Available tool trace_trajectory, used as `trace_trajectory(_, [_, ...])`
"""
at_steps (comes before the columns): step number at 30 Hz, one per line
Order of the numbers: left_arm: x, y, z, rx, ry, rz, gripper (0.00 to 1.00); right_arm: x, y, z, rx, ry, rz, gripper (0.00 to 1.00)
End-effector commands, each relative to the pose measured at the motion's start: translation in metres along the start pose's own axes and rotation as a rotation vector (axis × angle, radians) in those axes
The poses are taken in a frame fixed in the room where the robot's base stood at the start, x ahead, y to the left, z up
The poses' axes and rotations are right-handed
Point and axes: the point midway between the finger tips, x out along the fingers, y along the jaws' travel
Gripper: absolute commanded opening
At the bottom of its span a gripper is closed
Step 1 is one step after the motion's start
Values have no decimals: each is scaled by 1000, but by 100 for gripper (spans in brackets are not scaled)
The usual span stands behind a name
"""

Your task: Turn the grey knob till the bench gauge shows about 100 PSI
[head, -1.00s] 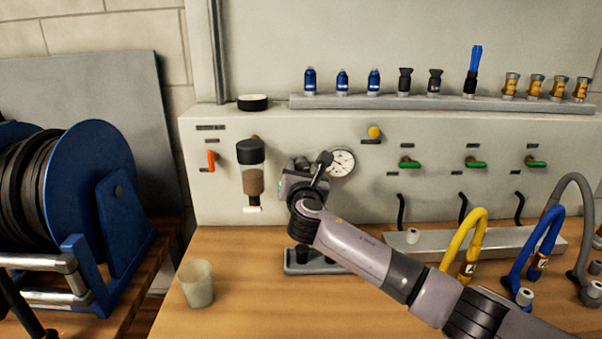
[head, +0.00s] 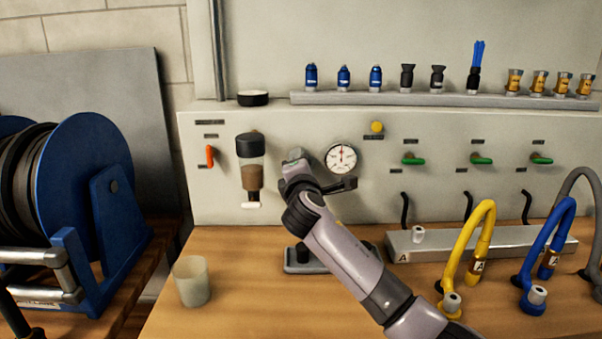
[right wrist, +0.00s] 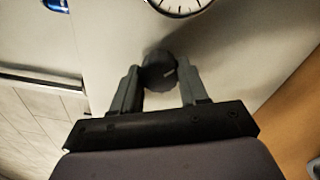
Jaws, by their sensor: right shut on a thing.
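The grey knob (right wrist: 158,72) shows in the right wrist view between the two fingers, with a pale mark on its face. My right gripper (right wrist: 158,84) is shut on it. In the head view the right gripper (head: 296,160) is at the panel, just left of the gauge, and hides the knob. The round white bench gauge (head: 341,158) is uncovered, with its needle close to upright; its numbers are too small to read. My left gripper is not in view.
A bowl-shaped filter (head: 250,165) and an orange lever (head: 210,156) are left of the gripper. Green levers (head: 413,159) are to the right. A cup (head: 192,282) stands on the bench at front left. Yellow (head: 470,250) and blue hoses stand at right.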

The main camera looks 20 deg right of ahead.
Motion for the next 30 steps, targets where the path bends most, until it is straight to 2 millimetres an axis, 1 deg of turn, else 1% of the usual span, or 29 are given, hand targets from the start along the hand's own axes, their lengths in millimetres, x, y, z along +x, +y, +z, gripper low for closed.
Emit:
trace_trajectory(1, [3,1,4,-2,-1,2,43,0,-4,-2,47,-2,-2,13])
trace_trajectory(7, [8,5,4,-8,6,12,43,0,-3,-1,232,-9,-1,13])
trace_trajectory(15, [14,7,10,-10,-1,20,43,0,-2,-2,440,-17,-2,13])
trace_trajectory(21, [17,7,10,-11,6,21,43,0,-2,-1,542,-21,-3,13])
trace_trajectory(30, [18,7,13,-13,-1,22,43,0,-1,0,610,-25,-4,13])
